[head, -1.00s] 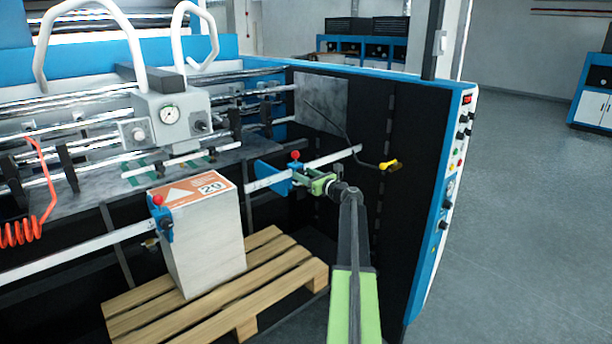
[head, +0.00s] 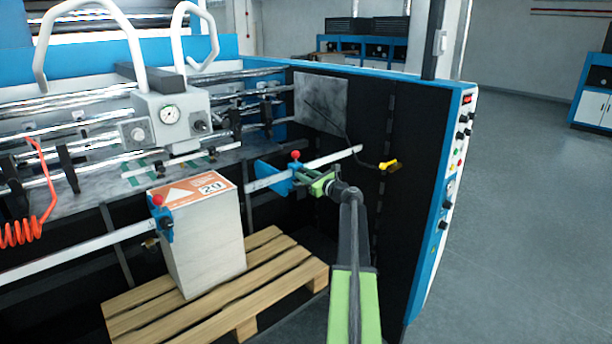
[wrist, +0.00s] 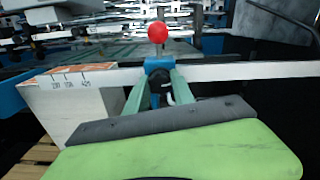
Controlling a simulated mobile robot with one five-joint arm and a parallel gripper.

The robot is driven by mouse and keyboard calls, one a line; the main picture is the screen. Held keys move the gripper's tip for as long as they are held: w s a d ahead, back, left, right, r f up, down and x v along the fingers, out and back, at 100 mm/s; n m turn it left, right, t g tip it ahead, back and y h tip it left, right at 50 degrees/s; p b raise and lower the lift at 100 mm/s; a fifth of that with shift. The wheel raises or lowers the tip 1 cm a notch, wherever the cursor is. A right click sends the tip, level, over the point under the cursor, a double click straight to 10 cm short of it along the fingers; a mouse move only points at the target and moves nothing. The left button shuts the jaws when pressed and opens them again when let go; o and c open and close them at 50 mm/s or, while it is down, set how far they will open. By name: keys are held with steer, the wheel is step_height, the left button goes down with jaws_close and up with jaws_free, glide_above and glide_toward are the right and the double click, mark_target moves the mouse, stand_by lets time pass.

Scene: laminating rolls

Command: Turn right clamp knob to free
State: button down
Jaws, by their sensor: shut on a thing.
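The right clamp (head: 283,177) is a blue block on the white guide rail, with a red ball on top. In the wrist view the blue clamp (wrist: 157,65) and its red ball (wrist: 157,32) are straight ahead. A dark knob (wrist: 160,82) on its near face sits between the green fingers of my gripper (wrist: 159,92). My gripper is shut on this knob, and the fingers partly hide it. In the head view my gripper (head: 318,182) reaches the clamp from the right, and the knob is hidden there.
The left clamp (head: 159,222), also with a red ball, stands beside a paper stack (head: 205,240) on a wooden pallet (head: 265,270). A dark side panel (head: 410,160) is close on the right. A thin rod with a yellow end (head: 390,165) is nearby.

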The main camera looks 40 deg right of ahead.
steer(key=n, duration=0.4)
steer(key=shift+a, duration=0.1)
steer(key=shift+f+n, duration=0.1)
steer(key=shift+n, duration=6)
steer(key=c, duration=1.1)
jaws_free()
steer(key=shift+w+a, duration=0.1)
